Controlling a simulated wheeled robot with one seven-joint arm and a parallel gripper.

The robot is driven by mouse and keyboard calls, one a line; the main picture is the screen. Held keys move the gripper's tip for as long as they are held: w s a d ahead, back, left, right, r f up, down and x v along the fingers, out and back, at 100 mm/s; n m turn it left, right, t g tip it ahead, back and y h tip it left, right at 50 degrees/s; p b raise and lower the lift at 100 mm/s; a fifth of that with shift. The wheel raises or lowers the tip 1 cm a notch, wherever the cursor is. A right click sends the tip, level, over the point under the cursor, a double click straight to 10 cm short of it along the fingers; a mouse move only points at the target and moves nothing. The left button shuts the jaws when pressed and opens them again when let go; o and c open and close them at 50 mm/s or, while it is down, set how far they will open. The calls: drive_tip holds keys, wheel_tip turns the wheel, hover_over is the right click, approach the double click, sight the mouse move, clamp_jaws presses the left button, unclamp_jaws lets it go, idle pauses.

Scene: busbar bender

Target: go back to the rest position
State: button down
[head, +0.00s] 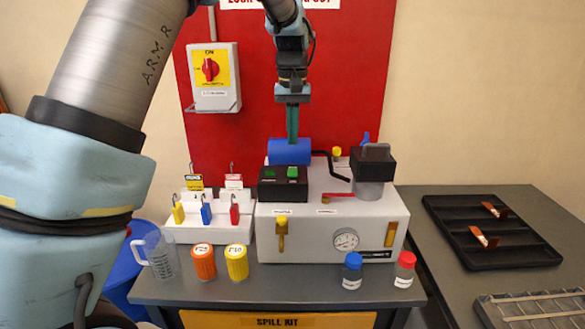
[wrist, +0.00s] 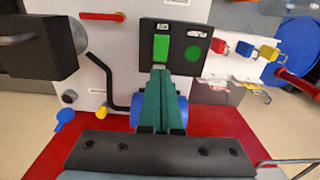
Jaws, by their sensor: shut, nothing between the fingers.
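My gripper (head: 292,138) hangs fingers-down over the back of the white bender (head: 312,222) in the head view. Its green fingers are together and hold nothing. They are just above or behind the blue cylinder (head: 290,152); I cannot tell whether they touch it. In the wrist view the fingers (wrist: 160,72) point towards the black control box (wrist: 178,66) with a green rocker and a green round mark. The blue cylinder is partly hidden behind the fingers there. My arm reaches in from the left of the head view.
A black press head (head: 372,163) stands on the bender's right. A white lock rack (head: 210,229) is on its left. A jug (head: 160,255), orange and yellow jars and two small bottles line the front edge. A black tray (head: 480,230) lies on the right table. A red switch (head: 211,69) is on the wall.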

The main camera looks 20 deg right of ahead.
drive_tip(key=shift+a, duration=0.1)
drive_tip(key=a+f+n, duration=0.1)
drive_tip(key=a+f, duration=0.1)
drive_tip(key=a, duration=0.8)
drive_tip(key=a+f+n, duration=0.1)
drive_tip(key=a+f, duration=0.1)
drive_tip(key=a, duration=0.9)
drive_tip(key=s+a+f+n, duration=0.1)
drive_tip(key=s+a+f, duration=0.1)
drive_tip(key=s+a, duration=0.3)
drive_tip(key=s+a+f+t+b, duration=0.1)
drive_tip(key=s+a+f, duration=0.1)
drive_tip(key=s+a, duration=0.4)
drive_tip(key=a, duration=0.4)
drive_tip(key=shift+a+f+n+t, duration=0.2)
drive_tip(key=shift+a+n+t, duration=0.1)
drive_tip(key=shift+n, duration=0.1)
